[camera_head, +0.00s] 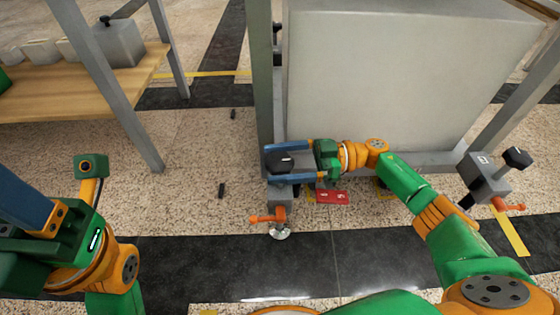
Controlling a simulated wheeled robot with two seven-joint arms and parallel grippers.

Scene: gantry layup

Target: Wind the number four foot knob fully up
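A black foot knob (281,161) tops a grey levelling foot (280,196) at the near corner of the gantry frame. An orange lever (266,217) and a round metal pad (279,234) show below it. I cannot read a number on this knob. My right gripper (278,163) comes in from the right, with one blue finger on the far side of the knob and one on the near side. The knob fills the gap between them. My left gripper (22,204) is at the left edge, away from the knob, with its fingertips out of view.
Another foot with a black knob (516,157) and an orange lever stands at right. A large grey panel (400,80) is behind my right gripper. A red tag (332,196) lies near the foot. A wooden bench (75,90) stands at left; floor between is mostly clear.

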